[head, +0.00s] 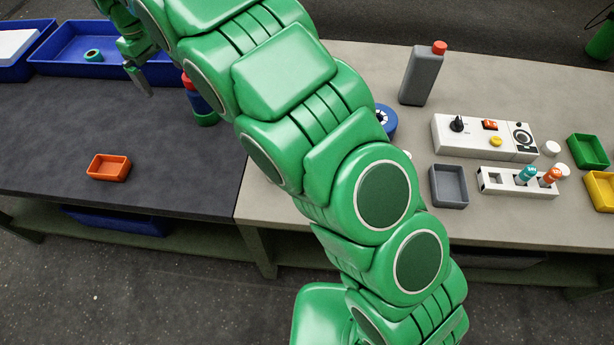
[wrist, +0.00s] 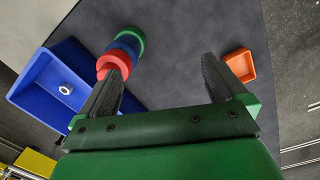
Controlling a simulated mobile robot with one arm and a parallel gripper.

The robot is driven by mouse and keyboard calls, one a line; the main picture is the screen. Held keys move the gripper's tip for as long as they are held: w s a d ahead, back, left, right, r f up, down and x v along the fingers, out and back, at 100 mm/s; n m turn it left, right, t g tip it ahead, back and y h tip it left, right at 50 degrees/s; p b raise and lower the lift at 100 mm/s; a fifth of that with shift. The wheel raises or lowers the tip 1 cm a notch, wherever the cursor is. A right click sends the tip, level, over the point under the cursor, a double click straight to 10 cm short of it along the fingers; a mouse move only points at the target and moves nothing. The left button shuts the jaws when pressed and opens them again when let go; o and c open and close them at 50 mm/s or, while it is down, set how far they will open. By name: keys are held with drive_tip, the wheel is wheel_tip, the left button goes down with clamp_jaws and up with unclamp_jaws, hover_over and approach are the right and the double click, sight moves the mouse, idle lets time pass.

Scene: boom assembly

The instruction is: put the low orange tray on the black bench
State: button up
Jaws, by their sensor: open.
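The low orange tray (head: 109,167) sits on the black bench (head: 60,125), near its front edge and left of the seam with the pale bench. It is upright and looks empty. In the wrist view the orange tray (wrist: 240,66) shows to the right of my fingers, apart from them. My gripper (wrist: 167,72) is open with nothing between its fingers, above the back part of the black bench. In the head view my gripper (head: 138,75) shows only in part at the upper left, near the blue bin.
A large blue bin (head: 75,65) with a ring inside stands at the back of the black bench. A red, blue and green stack (wrist: 118,56) stands beside it, partly hidden by my arm. A grey bottle (head: 421,80) and control box (head: 470,137) are on the pale bench (head: 330,55).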

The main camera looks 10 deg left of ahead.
drive_tip(key=s+d+r+m, duration=0.1)
drive_tip(key=d+r+m, duration=0.15)
drive_tip(key=d, duration=0.85)
drive_tip(key=s+d+r+m, duration=0.1)
drive_tip(key=d+r+m, duration=0.15)
drive_tip(key=d, duration=0.95)
drive_tip(key=s+d+r+m, duration=0.1)
drive_tip(key=d+r+m, duration=0.15)
drive_tip(key=d, duration=0.85)
drive_tip(key=s+d+m+g, duration=0.1)
drive_tip(key=s+d+m, duration=0.2)
drive_tip(key=s+d, duration=1)
drive_tip(key=s+d+f+m, duration=0.1)
drive_tip(key=s+d+f, duration=0.1)
drive_tip(key=s, duration=0.5)
drive_tip(key=s+d+f+m+g, duration=0.1)
drive_tip(key=s+d+f+m, duration=0.1)
drive_tip(key=s+d, duration=0.3)
drive_tip(key=shift+s+d+f+y, duration=0.15)
drive_tip(key=shift+s+f+y, duration=0.3)
drive_tip(key=shift+s, duration=0.8)
